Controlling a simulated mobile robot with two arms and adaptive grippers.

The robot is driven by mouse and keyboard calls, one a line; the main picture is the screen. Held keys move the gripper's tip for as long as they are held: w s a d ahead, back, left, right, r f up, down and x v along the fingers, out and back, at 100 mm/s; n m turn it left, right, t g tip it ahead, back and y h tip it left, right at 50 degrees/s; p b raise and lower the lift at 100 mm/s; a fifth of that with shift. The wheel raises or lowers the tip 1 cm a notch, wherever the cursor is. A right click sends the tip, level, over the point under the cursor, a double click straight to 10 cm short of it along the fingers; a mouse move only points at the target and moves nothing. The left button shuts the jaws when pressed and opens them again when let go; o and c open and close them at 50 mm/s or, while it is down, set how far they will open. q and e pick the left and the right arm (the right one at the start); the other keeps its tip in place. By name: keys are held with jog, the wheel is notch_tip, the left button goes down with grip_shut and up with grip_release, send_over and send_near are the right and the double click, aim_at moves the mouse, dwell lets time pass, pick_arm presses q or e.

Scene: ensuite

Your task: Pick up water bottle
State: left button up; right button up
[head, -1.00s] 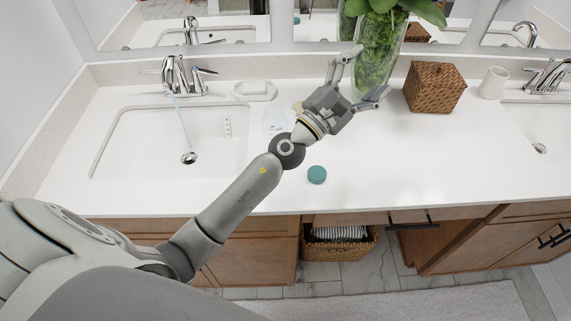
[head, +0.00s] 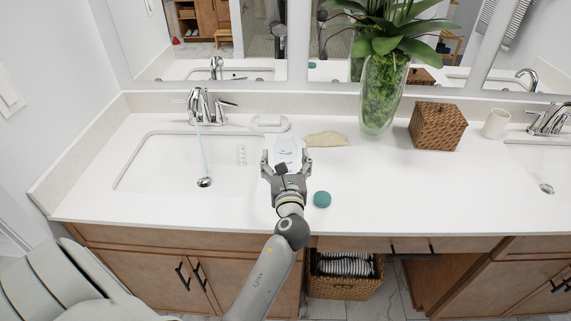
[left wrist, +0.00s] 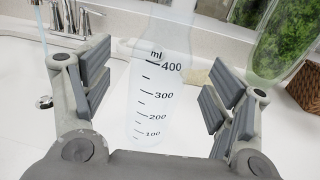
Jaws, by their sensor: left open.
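The water bottle (head: 286,149) is clear with black ml marks and stands on the white counter just right of the left sink. It also shows in the left wrist view (left wrist: 160,95), upright between my finger pads. My left gripper (head: 286,160) is open, its two fingers on either side of the bottle in the head view. In the left wrist view, gaps show between the bottle and both fingers. The bottle's base is partly hidden behind the gripper in the head view. My right gripper is not in view.
A teal round object (head: 322,199) lies right of my gripper. A folded beige cloth (head: 326,139), a glass vase (head: 382,95) with a plant, a wicker box (head: 437,125) and a cup (head: 495,123) stand farther right. The sink (head: 150,165) with running water is left.

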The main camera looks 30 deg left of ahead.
aim_at(285, 147)
pick_arm(q)
jog(key=p+x, duration=0.1)
jog(key=x, duration=0.4)
jog(key=shift+w+r, duration=0.1)
jog(key=shift+d+r, duration=0.1)
jog(key=shift+c, duration=0.2)
jog(key=c, duration=1.2)
jog(key=shift+c, duration=0.8)
